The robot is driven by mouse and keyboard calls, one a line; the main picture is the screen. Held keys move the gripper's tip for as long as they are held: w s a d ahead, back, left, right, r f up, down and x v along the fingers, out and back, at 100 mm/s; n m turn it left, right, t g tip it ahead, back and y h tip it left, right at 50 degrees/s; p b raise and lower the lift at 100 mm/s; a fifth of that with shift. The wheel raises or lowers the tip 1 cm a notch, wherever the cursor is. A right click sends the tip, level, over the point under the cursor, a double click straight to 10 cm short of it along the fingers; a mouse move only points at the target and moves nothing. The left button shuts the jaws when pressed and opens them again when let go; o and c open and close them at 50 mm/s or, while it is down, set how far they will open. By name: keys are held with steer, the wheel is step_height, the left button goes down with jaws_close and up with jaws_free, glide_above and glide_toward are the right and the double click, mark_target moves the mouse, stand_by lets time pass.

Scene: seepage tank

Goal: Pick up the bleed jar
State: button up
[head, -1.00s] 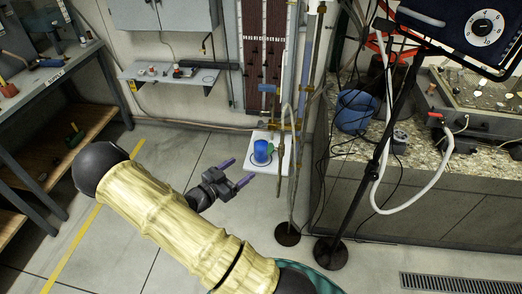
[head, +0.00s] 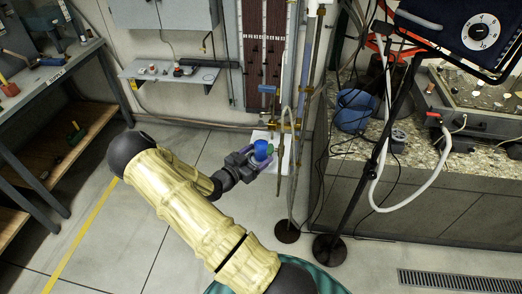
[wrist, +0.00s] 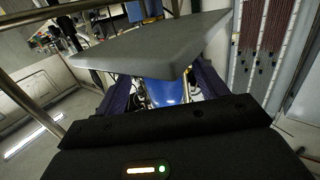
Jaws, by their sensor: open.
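The bleed jar (head: 262,149) is a small blue jar on a small white shelf (head: 286,150) by the vertical pipes. My gripper (head: 258,158) is at the jar, its purple fingers open and reaching to either side of it. In the wrist view the blue jar (wrist: 166,92) shows between the two dark purple fingers (wrist: 163,90), with its upper part hidden behind a grey flat slab (wrist: 150,48). I cannot tell whether a finger touches the jar.
Vertical pipes and a hose (head: 290,170) stand just right of the jar. A black stand with a round base (head: 330,248) and a stone-topped bench (head: 350,150) are further right. A grey wall shelf (head: 185,75) is at the back left. The floor at left is clear.

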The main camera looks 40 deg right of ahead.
mark_target(265, 140)
steer(key=d, duration=0.2)
steer(key=d+p, duration=0.1)
steer(key=d, duration=0.1)
steer(key=shift+w+r, duration=0.1)
steer(key=shift+w, duration=0.25)
steer(key=c, duration=1.1)
steer(key=shift+r, duration=0.25)
steer(key=shift+r+b, duration=0.5)
steer(key=shift+r, duration=1.05)
steer(key=shift+s+a+b, duration=0.35)
steer(key=shift+a+b, duration=0.1)
steer(key=shift+a, duration=2.5)
steer(key=shift+s+a+b, duration=0.4)
steer(key=shift+a, duration=2.6)
steer(key=shift+s+a+b, duration=0.35)
steer(key=shift+a+b, duration=0.1)
steer(key=shift+a, duration=2.5)
steer(key=shift+w, duration=0.1)
